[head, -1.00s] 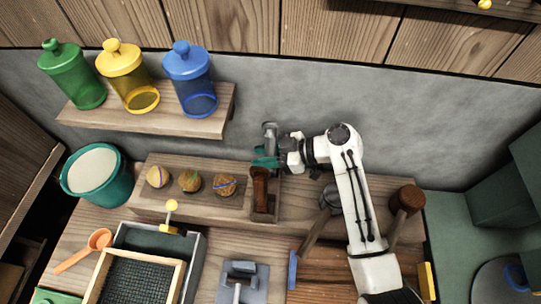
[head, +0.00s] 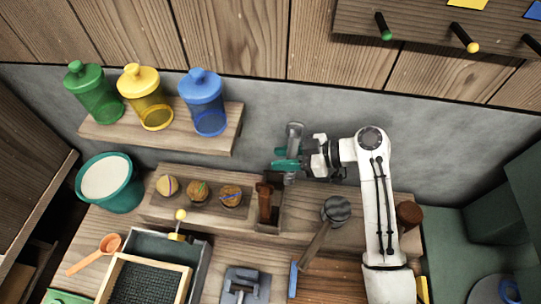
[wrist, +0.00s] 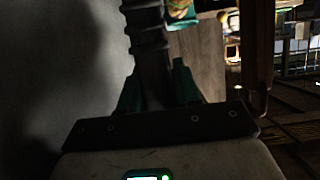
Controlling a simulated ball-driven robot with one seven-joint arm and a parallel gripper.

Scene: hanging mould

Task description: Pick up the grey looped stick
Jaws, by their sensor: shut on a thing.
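The grey looped stick (head: 294,131) stands roughly upright in the head view, in front of the grey wall and above the right end of the wooden rack. My gripper (head: 284,160) reaches it from the right, its teal fingers shut on it. In the wrist view my gripper (wrist: 158,88) has its teal fingers on both sides of the stick's dark ribbed shaft (wrist: 148,40). The fingers hide part of the stick, and I cannot make out its loop clearly.
A brown-handled tool (head: 265,202) stands in the rack's right compartment, just below my gripper. Several round balls (head: 198,190) sit left of it. A mallet (head: 335,210) leans to the right. A shelf with jars (head: 203,100) hangs at upper left.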

